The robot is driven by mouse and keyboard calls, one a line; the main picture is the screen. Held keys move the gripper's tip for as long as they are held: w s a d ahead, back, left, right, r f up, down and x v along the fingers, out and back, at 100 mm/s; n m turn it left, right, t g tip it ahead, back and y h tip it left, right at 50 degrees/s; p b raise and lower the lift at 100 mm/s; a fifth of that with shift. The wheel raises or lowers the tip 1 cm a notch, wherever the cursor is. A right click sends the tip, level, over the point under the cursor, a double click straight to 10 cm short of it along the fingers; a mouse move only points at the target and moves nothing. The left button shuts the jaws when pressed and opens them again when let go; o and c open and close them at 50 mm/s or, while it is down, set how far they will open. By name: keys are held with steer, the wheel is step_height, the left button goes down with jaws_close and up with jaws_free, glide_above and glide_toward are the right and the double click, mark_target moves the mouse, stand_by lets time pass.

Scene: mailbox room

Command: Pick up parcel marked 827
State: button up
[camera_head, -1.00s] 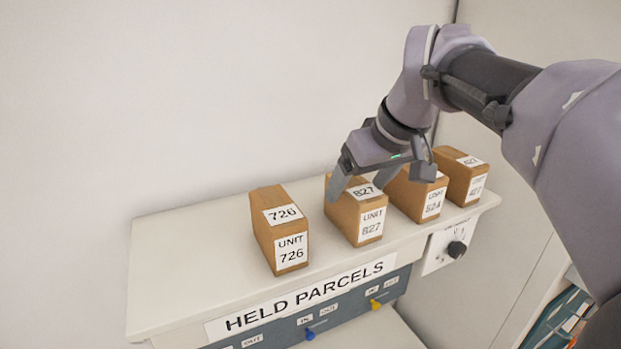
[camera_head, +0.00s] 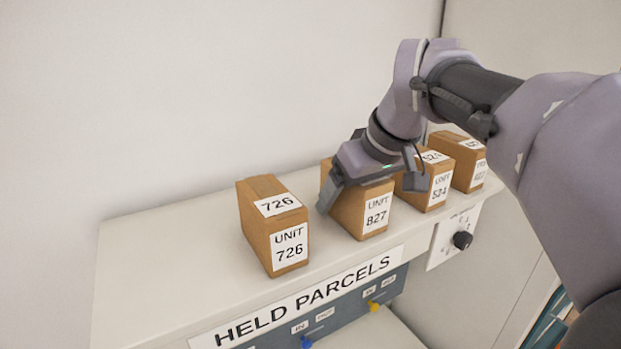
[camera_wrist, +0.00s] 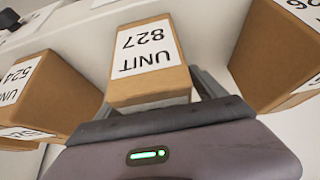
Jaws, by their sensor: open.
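The parcel marked 827 (camera_head: 374,214) is a brown box with white labels. It stands on the shelf, second from the left in the head view. My gripper (camera_head: 366,197) is open and down over this parcel, one finger on its left side and the other at its right. The gripper hides most of the parcel's top. In the wrist view the 827 parcel (camera_wrist: 148,62) lies between the fingers, its label upside down. One finger shows at its right; the left finger is mostly hidden.
Parcel 726 (camera_head: 272,226) stands to the left with a gap. Parcel 524 (camera_head: 428,181) stands close on the right, and another parcel (camera_head: 462,160) beyond it. The shelf (camera_head: 170,270) has free room at its left.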

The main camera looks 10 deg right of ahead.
steer(key=shift+w+a+f, duration=0.25)
steer(key=shift+w+a, duration=0.05)
steer(key=shift+w, duration=0.3)
steer(key=shift+c, duration=0.4)
steer(key=shift+s+d+r, duration=0.1)
steer(key=shift+s+d, duration=0.25)
steer(key=shift+s, duration=0.1)
steer(key=c, duration=1.1)
steer(key=shift+w+a, duration=0.15)
jaws_close()
